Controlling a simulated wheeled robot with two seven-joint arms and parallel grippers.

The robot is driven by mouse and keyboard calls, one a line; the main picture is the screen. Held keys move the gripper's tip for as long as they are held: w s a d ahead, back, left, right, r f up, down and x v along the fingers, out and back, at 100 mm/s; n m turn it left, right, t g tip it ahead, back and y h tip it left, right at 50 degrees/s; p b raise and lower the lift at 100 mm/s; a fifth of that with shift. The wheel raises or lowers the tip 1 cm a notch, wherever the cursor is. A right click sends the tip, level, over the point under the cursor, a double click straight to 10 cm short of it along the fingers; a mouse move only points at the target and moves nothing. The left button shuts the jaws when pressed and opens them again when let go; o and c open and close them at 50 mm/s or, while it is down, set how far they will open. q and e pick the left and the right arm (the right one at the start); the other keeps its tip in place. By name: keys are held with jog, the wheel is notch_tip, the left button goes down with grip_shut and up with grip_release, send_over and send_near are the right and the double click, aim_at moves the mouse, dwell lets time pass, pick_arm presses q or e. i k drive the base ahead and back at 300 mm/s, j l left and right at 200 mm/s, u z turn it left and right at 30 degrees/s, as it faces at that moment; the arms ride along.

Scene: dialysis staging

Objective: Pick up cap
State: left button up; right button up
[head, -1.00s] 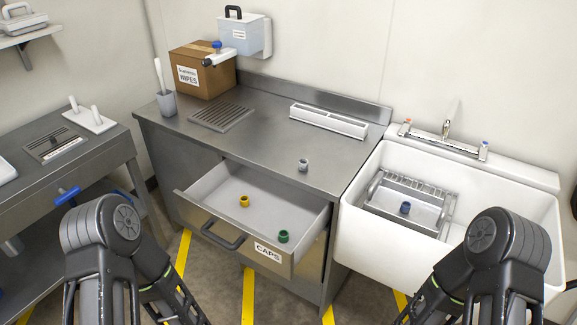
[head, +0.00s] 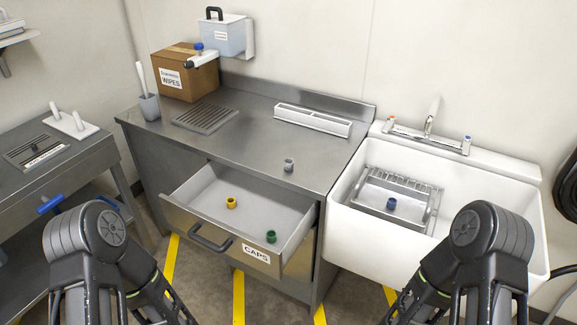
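Several caps show in the head view. A yellow cap (head: 231,203) and a green cap (head: 271,237) sit inside the open drawer (head: 187,219) labelled CAPS. A grey cap (head: 289,164) stands on the steel counter (head: 262,134) near its front edge, above the drawer. A blue cap (head: 391,204) sits in the rack (head: 371,193) in the sink. My two arms come in at the bottom left and bottom right, below the drawer and sink. Both grippers are out of view, so their state does not show.
The white sink (head: 500,218) stands right of the counter. The drawer juts out in front of the counter. A wipes box (head: 190,84), a cup with a brush (head: 149,106) and a white divided tray (head: 313,120) stand on the counter. A side table (head: 85,165) is at left.

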aim_at(288, 162)
jog(key=i+l+z, duration=0.1)
jog(key=i+z, duration=0.2)
jog(key=z, duration=0.15)
jog(key=i+z, duration=0.25)
jog(key=z, duration=0.2)
